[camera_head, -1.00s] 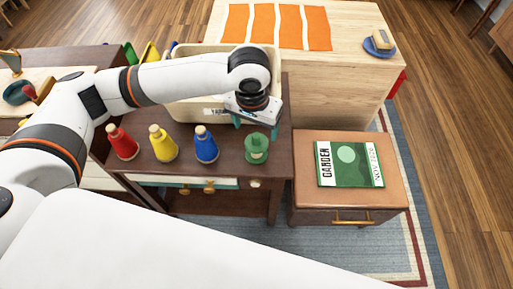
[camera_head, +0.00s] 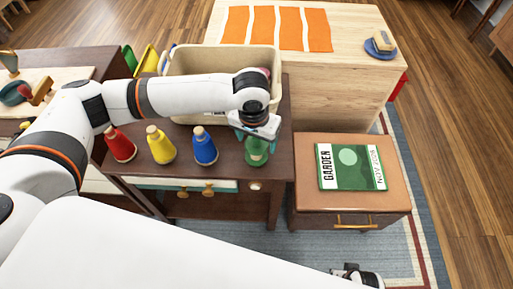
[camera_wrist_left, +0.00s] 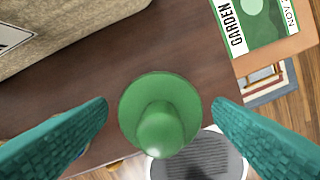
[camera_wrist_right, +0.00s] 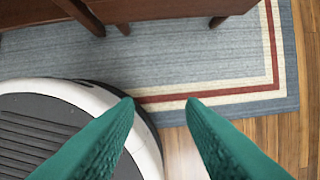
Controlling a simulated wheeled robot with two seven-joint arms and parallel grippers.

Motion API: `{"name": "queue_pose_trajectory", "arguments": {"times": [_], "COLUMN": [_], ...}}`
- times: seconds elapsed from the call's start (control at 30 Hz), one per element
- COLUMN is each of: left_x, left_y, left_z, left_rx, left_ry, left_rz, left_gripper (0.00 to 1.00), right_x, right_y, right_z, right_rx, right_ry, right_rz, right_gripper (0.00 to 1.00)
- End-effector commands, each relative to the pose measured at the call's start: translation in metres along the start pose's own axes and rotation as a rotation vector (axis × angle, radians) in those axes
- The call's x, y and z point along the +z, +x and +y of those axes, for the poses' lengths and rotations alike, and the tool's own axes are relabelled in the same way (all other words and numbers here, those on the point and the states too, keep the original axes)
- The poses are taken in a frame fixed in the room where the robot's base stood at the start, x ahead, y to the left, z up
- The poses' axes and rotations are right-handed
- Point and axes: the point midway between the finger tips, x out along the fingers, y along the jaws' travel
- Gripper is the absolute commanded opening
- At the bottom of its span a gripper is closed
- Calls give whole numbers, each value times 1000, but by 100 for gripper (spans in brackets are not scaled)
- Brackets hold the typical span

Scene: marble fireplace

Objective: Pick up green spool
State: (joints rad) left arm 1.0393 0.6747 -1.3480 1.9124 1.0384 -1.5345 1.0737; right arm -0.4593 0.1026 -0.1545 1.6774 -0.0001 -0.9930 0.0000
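The green spool (camera_head: 257,153) stands upright at the right end of the dark wooden table, its upper part partly hidden by my left gripper in the head view. My left gripper (camera_head: 256,138) is right over it. In the left wrist view the spool (camera_wrist_left: 160,112) is seen from above, between the two teal fingers of the left gripper (camera_wrist_left: 160,110), with gaps on both sides. The left gripper is open. My right gripper (camera_wrist_right: 160,100) is open and empty above the floor and rug, away from the spool.
Blue (camera_head: 204,147), yellow (camera_head: 161,146) and red (camera_head: 120,145) spools stand in a row left of the green one. A beige bin (camera_head: 190,60) stands behind them. A brown cabinet (camera_head: 305,207) with a green magazine (camera_head: 350,167) stands at the right.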

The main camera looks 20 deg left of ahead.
Motion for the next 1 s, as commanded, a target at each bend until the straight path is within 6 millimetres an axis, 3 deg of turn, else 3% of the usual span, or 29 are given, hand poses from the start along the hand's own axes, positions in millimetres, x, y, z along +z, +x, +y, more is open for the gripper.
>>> {"name": "queue_pose_trajectory", "arguments": {"times": [0.03,0.27,0.67,1.0], "left_x": [0,0,2,10], "left_y": [0,0,-10,-70], "left_z": [0,0,0,0], "left_rx": [0,0,-1,-2], "left_ry": [0,0,0,0], "left_rz": [0,0,-1,-3], "left_gripper": [66,30,29,29], "right_x": [0,0,-2,-40], "right_y": [0,0,1,40], "right_z": [0,0,0,2], "right_rx": [0,0,0,4], "right_ry": [0,0,0,-7], "right_rz": [0,0,-1,35], "right_gripper": [36,36,36,36]}}
